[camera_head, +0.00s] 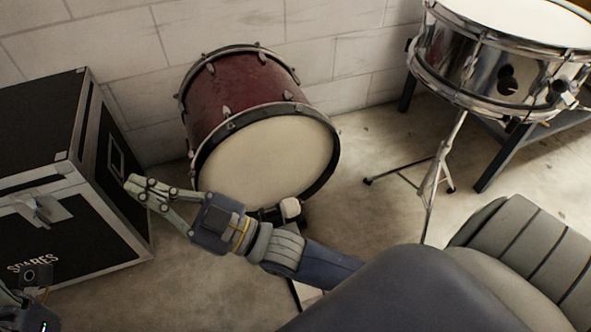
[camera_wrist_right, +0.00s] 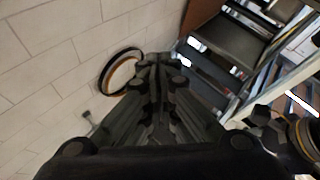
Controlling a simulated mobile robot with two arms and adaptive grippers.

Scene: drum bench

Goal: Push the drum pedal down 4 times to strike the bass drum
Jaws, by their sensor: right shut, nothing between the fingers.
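The red bass drum (camera_head: 225,95) stands on its side by the wall, its pale head (camera_head: 265,155) facing me. The drum pedal's light beater (camera_head: 290,208) shows at the drum's lower front. A pale piece (camera_head: 308,296) below it may be the footplate; my right forearm hides most of the pedal. My right gripper (camera_head: 132,185) is shut and empty, held left of the pedal and pointing left. Its closed fingers also show in the right wrist view (camera_wrist_right: 158,72).
A black case (camera_head: 125,215) with metal edges stands at the left, close to my right fingertips. A snare drum (camera_head: 500,60) on a stand (camera_head: 432,180) is at the right. The floor between drum and stand is clear.

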